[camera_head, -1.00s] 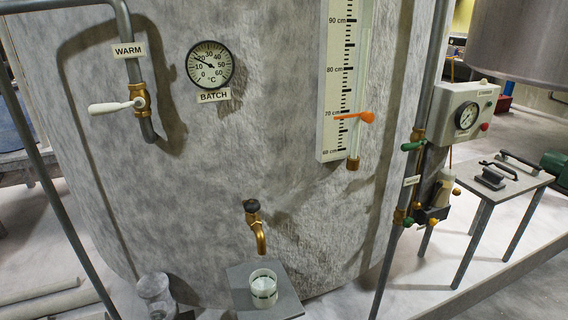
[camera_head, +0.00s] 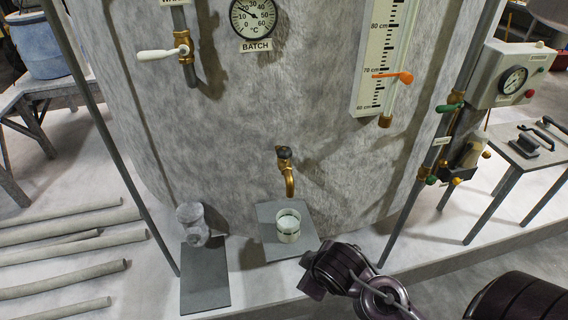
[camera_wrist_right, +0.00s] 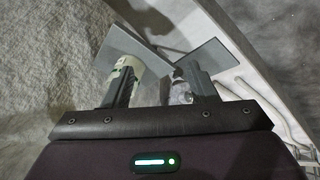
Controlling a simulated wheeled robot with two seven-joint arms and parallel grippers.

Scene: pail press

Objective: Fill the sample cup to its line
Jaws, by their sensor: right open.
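The sample cup (camera_head: 288,226), small and pale with dark marks on its side, stands upright on a grey plate (camera_head: 272,247) below the brass tap (camera_head: 289,180). The tap has a dark knob (camera_head: 284,152) on top. The inside of the cup looks whitish; I cannot tell its level against the line. My right gripper (camera_head: 318,272) is just right of and nearer than the cup, apart from it. In the right wrist view its fingers (camera_wrist_right: 162,88) are spread and empty, and the cup (camera_wrist_right: 128,66) is partly hidden behind the left finger. My left gripper is out of view.
The large grey vat (camera_head: 230,120) stands close behind the tap. A grey fitting (camera_head: 193,222) and a dark plate (camera_head: 206,278) lie left of the cup. A vertical pipe (camera_head: 424,165) with valves stands right. Several pipes (camera_head: 70,225) lie on the floor at left.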

